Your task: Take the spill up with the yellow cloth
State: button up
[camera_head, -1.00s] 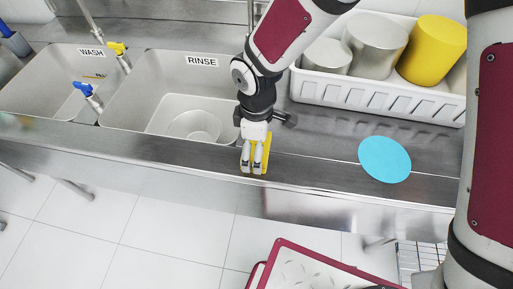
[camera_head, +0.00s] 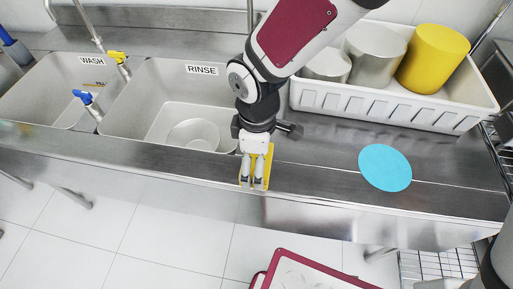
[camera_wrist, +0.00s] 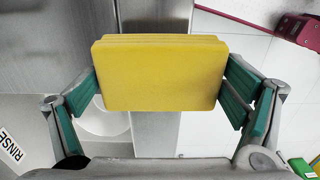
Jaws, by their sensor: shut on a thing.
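My gripper (camera_head: 253,184) is shut on the yellow cloth (camera_head: 268,166), above the front strip of the steel counter, in front of the rinse sink. In the wrist view the cloth (camera_wrist: 160,74) looks like a thick folded pad, with green-padded fingers at its left and right sides. I cannot tell whether the cloth touches the counter. A flat, round blue patch (camera_head: 385,168) lies on the counter to the right of my gripper. I cannot tell whether it is the spill or a solid disc. No other clear spill shows.
A white bin (camera_head: 390,103) with grey containers and a yellow one (camera_head: 432,58) stands behind the blue patch. The rinse sink (camera_head: 150,100) and wash sink (camera_head: 48,88) are at left. A red-rimmed tray (camera_head: 310,272) is below the counter. Counter between cloth and patch is clear.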

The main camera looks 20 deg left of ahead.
jog(key=s+d+r, duration=0.1)
jog(key=s+d, duration=0.4)
jog(key=s, duration=0.6)
jog(key=shift+d, duration=0.3)
jog(key=shift+r, duration=0.1)
